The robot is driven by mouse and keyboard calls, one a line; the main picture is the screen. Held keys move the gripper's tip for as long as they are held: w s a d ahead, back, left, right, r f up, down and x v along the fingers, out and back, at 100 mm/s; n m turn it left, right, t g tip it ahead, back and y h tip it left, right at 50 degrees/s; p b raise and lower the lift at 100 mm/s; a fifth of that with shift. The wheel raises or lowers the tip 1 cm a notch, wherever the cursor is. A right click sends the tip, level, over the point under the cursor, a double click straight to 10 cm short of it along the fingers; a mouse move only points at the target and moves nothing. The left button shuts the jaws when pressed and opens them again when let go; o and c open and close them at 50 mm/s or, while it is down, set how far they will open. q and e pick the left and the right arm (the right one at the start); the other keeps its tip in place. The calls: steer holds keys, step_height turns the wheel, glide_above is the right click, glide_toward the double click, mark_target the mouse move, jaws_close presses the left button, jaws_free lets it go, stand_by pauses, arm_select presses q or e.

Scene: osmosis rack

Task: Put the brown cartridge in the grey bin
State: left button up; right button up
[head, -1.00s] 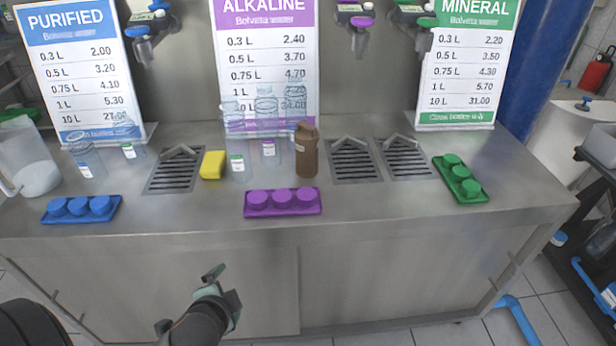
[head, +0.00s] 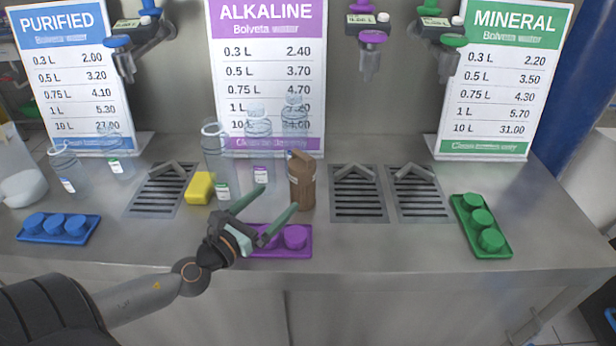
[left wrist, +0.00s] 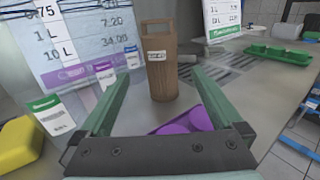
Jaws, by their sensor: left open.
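The brown cartridge (head: 301,182) stands upright on the steel counter, behind the purple tray. It also shows in the left wrist view (left wrist: 161,72), ahead of and between my fingers, apart from them. My left gripper (head: 268,205) is open and empty. It is over the purple tray, in front of the cartridge and a little to its left, with its fingers pointing toward it. In the left wrist view the green fingers (left wrist: 159,100) are spread wide. My right gripper is not in view. No grey bin shows in these frames.
Clear bottles (head: 216,155) stand just left of the cartridge, with a yellow sponge (head: 200,188) beside them. The purple tray (head: 276,255) holds purple caps under my gripper. Drain grates (head: 358,193) lie to the right. A green cap tray (head: 466,220) is farther right.

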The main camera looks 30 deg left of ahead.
mark_target(303, 174)
arm_select(q)
steer(key=shift+w+d+p, duration=0.15)
steer(key=shift+w+p, duration=0.35)
steer(key=shift+w, duration=2.3)
steer(key=shift+w+d+p, duration=0.1)
steer(key=shift+w+p, duration=0.35)
steer(key=shift+w, duration=2.35)
steer(key=shift+r, duration=0.1)
steer(key=c, duration=1.6)
